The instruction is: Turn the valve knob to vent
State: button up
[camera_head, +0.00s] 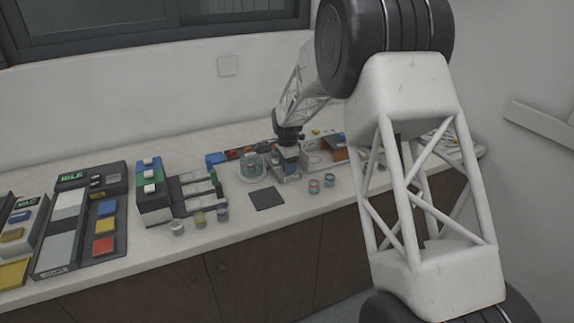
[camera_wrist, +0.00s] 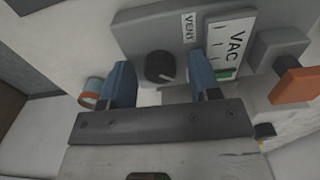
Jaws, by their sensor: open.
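The black round valve knob (camera_wrist: 158,66) sits on a grey panel (camera_wrist: 145,30) in the wrist view. A white VENT label (camera_wrist: 188,26) is up and right of it, and a larger white VAC label (camera_wrist: 230,45) with a green patch is farther right. A faint light mark shows at the knob's lower right; its exact pointing is hard to tell. My gripper (camera_wrist: 160,76) is open, with one blue finger on each side of the knob, and no clear contact shows. In the head view my gripper (camera_head: 287,155) is low over the bench; the knob cannot be made out there.
An orange block on a grey housing (camera_wrist: 295,86) stands right of the panel. An orange-banded jar (camera_wrist: 92,86) is beside the left finger. In the head view, a clear vessel (camera_head: 252,167) stands left of my gripper, small jars (camera_head: 314,187) in front, and a dark mat (camera_head: 268,199) nearby.

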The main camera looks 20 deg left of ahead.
jog(key=c, duration=0.9)
jog(key=shift+c, duration=0.2)
